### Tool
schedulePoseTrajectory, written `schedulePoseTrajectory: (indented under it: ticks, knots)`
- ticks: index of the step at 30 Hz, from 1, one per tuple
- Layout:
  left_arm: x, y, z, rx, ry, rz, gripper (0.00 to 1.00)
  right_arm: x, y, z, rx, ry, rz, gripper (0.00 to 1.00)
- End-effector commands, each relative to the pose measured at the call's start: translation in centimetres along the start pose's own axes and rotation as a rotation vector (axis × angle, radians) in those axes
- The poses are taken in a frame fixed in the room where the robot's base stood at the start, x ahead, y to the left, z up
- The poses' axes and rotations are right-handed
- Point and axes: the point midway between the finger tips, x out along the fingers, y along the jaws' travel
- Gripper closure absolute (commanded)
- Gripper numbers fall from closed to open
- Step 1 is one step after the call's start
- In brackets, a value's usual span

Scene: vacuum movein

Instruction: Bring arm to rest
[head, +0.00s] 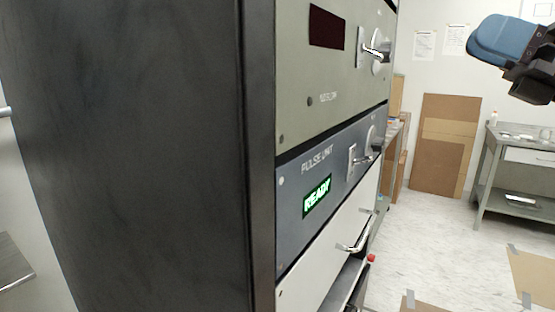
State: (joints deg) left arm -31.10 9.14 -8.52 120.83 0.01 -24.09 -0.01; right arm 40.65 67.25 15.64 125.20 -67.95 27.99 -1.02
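Part of my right arm, blue with dark parts, shows at the upper right edge of the head view. The dark end with my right gripper (532,88) is cut by the picture's edge, and its fingers cannot be made out. It is in the air, apart from the cabinet, with nothing visibly held. My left gripper is not in view.
A tall dark cabinet (140,150) fills the left and middle. Its front has a panel with a lit READY display (317,197) and a drawer with a handle (356,240). A grey workbench (515,160) stands at right; open floor (450,235) lies between.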

Motion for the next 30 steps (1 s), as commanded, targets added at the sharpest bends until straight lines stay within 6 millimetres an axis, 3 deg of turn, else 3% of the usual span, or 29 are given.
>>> schedulePoseTrajectory:
  ticks: [5, 8, 11, 15, 21, 26, 30]
  knots:
    - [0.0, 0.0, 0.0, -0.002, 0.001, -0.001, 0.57, -0.3, -1.9, 0.3, 0.321, -0.213, 0.059, 0.63]
    - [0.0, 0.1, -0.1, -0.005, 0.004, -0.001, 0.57, -1.3, -4.6, -1.6, 0.553, -0.332, 0.044, 0.63]
    - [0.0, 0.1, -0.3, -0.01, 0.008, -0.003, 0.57, -3.0, -8.3, -5.3, 0.815, -0.459, -0.012, 0.63]
    - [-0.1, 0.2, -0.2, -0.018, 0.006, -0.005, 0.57, -5.9, -12.5, -11.9, 1.137, -0.612, -0.125, 0.63]
    - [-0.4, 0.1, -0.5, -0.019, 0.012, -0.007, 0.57, -10.6, -15.6, -22.9, 1.516, -0.799, -0.322, 0.63]
    - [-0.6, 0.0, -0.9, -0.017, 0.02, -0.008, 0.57, -14.5, -15.4, -31.9, 1.77, -0.932, -0.489, 0.63]
    - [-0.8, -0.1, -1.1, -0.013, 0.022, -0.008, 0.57, -17.9, -13.4, -39.6, 1.967, -1.046, -0.637, 0.63]
